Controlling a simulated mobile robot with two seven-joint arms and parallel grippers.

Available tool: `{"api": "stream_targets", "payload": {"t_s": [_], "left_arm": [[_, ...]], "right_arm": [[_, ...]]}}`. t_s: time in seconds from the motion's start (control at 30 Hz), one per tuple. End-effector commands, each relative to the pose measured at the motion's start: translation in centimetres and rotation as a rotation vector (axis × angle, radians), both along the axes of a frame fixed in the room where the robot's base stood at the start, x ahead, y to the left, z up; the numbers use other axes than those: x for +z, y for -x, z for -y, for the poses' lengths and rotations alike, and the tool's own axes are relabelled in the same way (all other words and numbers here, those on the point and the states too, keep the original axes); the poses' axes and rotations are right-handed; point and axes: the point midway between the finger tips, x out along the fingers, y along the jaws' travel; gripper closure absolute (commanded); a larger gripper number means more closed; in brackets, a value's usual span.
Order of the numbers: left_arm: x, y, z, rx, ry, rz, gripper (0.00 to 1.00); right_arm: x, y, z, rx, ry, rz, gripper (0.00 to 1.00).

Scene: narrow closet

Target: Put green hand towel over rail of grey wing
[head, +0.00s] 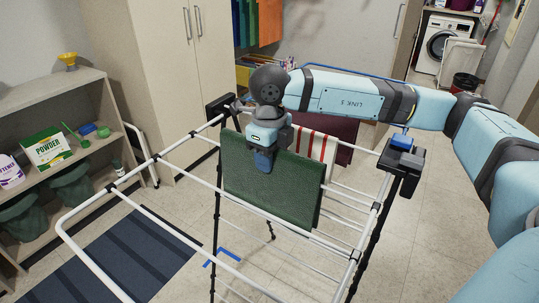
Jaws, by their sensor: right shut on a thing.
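My right gripper (263,163) is shut on the top edge of the green hand towel (268,187). The towel hangs down flat and spread, in among the rails of the drying rack. I cannot tell whether a rail runs under its top edge. The rack's near wing is a frame of pale rails (92,206), reaching to the left and front of the towel. My left gripper is out of view.
A red-and-white striped towel (318,149) and a maroon cloth (345,132) hang just behind the green towel. Shelves with a powder box (46,149) stand at left. A striped mat (128,262) lies on the floor. A washing machine (441,48) stands at the back right.

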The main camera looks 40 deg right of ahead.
Motion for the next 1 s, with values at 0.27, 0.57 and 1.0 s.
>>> {"api": "stream_targets", "payload": {"t_s": [0.27, 0.57, 1.0], "left_arm": [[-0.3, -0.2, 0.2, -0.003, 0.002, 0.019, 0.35], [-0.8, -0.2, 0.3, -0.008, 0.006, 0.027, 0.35], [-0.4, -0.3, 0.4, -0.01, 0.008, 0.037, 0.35]], "right_arm": [[-1.9, 0.0, 0.0, 0.0, -0.001, 0.0, 1.0], [-3.2, 0.0, 0.0, 0.0, -0.001, 0.0, 1.0], [-3.5, 0.0, 0.0, 0.0, 0.0, 0.0, 1.0]]}}
